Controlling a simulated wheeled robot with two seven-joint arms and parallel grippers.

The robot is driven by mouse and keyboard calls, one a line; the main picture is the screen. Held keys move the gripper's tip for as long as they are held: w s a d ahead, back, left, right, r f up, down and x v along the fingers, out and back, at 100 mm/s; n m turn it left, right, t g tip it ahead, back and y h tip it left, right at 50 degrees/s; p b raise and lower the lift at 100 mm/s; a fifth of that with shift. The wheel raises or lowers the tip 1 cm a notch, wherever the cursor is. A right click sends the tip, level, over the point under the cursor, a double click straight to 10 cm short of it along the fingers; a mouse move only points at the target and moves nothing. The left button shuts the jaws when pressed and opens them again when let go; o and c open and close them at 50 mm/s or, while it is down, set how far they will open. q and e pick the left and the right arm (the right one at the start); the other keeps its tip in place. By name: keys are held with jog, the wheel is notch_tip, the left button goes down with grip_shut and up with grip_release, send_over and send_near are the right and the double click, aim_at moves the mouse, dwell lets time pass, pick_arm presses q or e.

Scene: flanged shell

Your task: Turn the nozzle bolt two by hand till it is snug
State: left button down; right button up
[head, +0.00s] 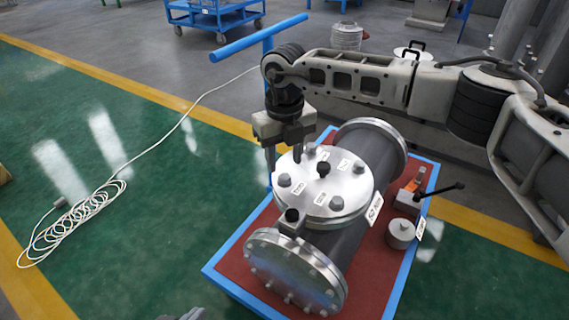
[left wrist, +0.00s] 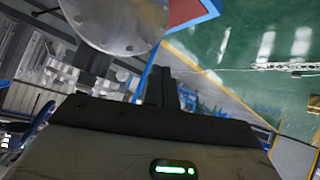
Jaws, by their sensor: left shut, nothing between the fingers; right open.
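The shell (head: 352,205) is a grey cylinder with flanged ends on a red-topped stand. Its round nozzle cover (head: 325,192) faces up, with a dark centre knob (head: 323,169), small white tags and several bolts, among them a left bolt (head: 284,180), a front bolt (head: 336,203) and a back bolt (head: 310,148). The tags are too small to read, so I cannot tell which bolt is two. My right gripper (head: 284,163) points down, open, at the cover's back left edge, near the back and left bolts. My left gripper (left wrist: 166,92) is shut and empty, away from the shell.
A blue-edged stand (head: 222,283) carries the shell. A tool with a black handle (head: 440,192) and a round metal part (head: 400,232) lie on its right side. A white cable (head: 75,222) is coiled on the green floor. A blue post (head: 262,50) stands behind.

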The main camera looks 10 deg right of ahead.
aim_at(284, 176)
pick_arm(q)
jog(key=r, duration=0.1)
jog(key=a+r+p, duration=0.1)
jog(key=shift+s+r+t+p, duration=0.2)
jog(key=shift+r+t+p, duration=0.1)
jog(key=shift+r+t, duration=0.1)
pick_arm(e)
notch_tip(284, 176, up, 13)
jog(key=shift+f, duration=0.2)
